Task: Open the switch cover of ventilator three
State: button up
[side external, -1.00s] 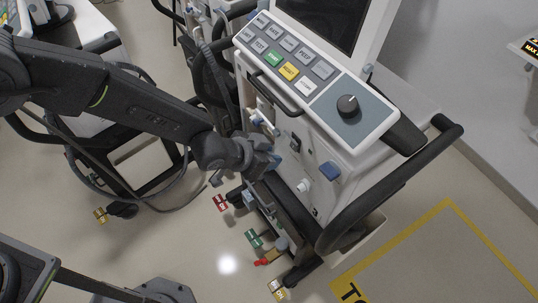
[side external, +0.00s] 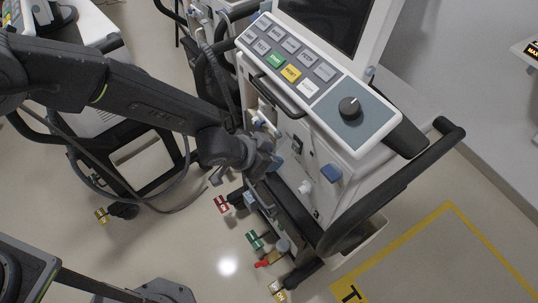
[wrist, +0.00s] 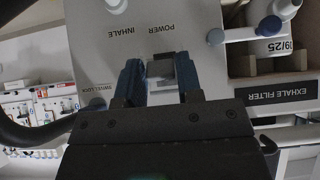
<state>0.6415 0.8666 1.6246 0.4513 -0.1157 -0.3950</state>
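A white ventilator (side external: 318,205) with a sloping button panel stands at the centre right of the side view; no number on it is readable. In the wrist view, the small grey power switch piece (wrist: 160,68) sits on its white face, below the upside-down POWER label (wrist: 161,29). I cannot tell cover from switch. My gripper (wrist: 160,80) has two blue fingers apart, one on each side of this piece; whether they touch it is unclear. In the side view my gripper (side external: 268,163) is close to the ventilator's front, and the switch is hard to make out.
A dial (side external: 349,107) and buttons top the ventilator. Coloured tags (side external: 255,240) hang low. In the wrist view, an exhale filter label (wrist: 283,92) and tubing lie right. Another ventilator stands left.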

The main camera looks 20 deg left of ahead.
jog(key=o, duration=0.4)
jog(key=shift+r, duration=0.1)
jog(key=v, duration=1.3)
jog(key=shift+s+a, duration=0.25)
jog(key=shift+s, duration=0.1)
jog(key=shift+r, duration=0.1)
